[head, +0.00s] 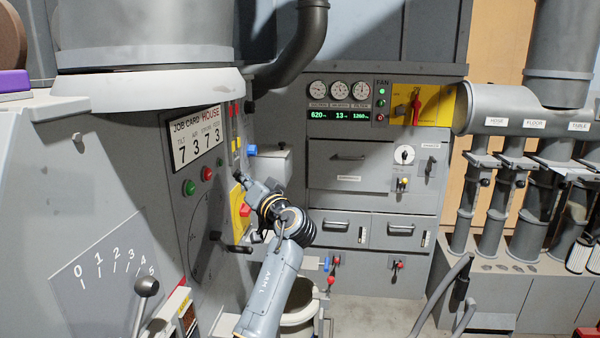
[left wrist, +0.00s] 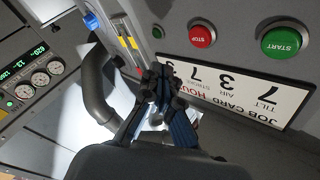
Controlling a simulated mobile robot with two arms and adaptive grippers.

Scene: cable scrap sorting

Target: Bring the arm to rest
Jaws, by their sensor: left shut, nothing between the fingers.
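My left arm (head: 271,290) comes up from the bottom middle of the head view and bends left at the wrist. My left gripper (head: 241,179) is in the air close to the front of the grey machine panel on the left, by its yellow plates. In the left wrist view the left gripper's dark fingers (left wrist: 160,82) are together and empty. I cannot tell whether the fingertips touch the panel. My right gripper is in neither view.
The job card (head: 196,139), green start button (head: 189,187), red stop button (head: 207,174) and a black-handled crank (head: 236,248) are close to the left arm. A grey cabinet (head: 348,203) with gauges stands behind. A pale bucket (head: 299,314) is beside the forearm.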

